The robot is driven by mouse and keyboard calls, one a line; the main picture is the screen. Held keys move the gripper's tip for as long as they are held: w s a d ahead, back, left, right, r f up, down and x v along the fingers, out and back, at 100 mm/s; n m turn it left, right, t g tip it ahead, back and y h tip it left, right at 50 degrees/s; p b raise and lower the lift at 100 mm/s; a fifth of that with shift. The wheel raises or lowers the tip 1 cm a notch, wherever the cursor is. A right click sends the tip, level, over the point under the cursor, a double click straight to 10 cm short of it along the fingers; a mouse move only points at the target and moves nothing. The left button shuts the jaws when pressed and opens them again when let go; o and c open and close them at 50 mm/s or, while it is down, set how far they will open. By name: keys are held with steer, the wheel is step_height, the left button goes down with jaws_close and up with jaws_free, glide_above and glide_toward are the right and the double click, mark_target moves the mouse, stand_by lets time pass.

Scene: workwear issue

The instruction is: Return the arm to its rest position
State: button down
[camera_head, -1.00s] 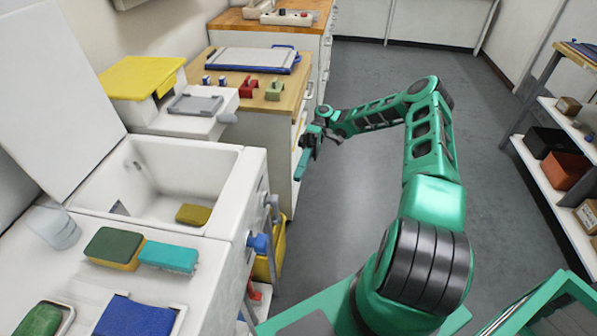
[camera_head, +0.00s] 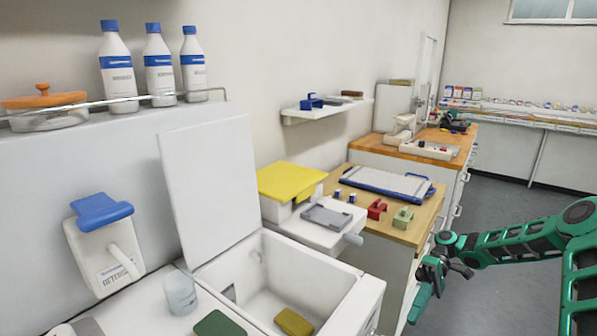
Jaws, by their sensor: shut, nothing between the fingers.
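My green arm (camera_head: 525,243) reaches in from the right edge of the head view. My gripper (camera_head: 420,303) is at its left end, hanging low over the aisle beside the wooden-topped cabinet. It is shut with nothing in it. It looks apart from the cabinet side. The rest of my arm runs out of the picture at the right.
An open white basin (camera_head: 268,290) with a raised lid (camera_head: 212,190) holds an olive sponge (camera_head: 293,321). Grey floor (camera_head: 500,200) is free at right.

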steer(key=s+d+r+m+t+h, duration=0.2)
steer(key=s+r+m+h, duration=0.15)
steer(key=s+r, duration=0.3)
steer(key=s+d+r+m+t+h, duration=0.2)
steer(key=s+r+m+t+h, duration=0.1)
steer(key=s+r+m, duration=0.4)
steer(key=s+d+r+m+t+h, duration=0.1)
steer(key=s+d+r+t, duration=0.1)
steer(key=s, duration=0.5)
steer(key=s+d+r+m+t+h, duration=0.1)
steer(key=s+d+r+m+t, duration=0.1)
steer(key=s, duration=0.5)
steer(key=shift+s+d+r+t+h, duration=0.25)
steer(key=shift+d+r+t+h, duration=0.15)
steer(key=shift+r+t, duration=0.4)
steer(key=shift+w+f, duration=0.2)
steer(key=shift+w, duration=0.45)
steer(key=shift+d, duration=0.1)
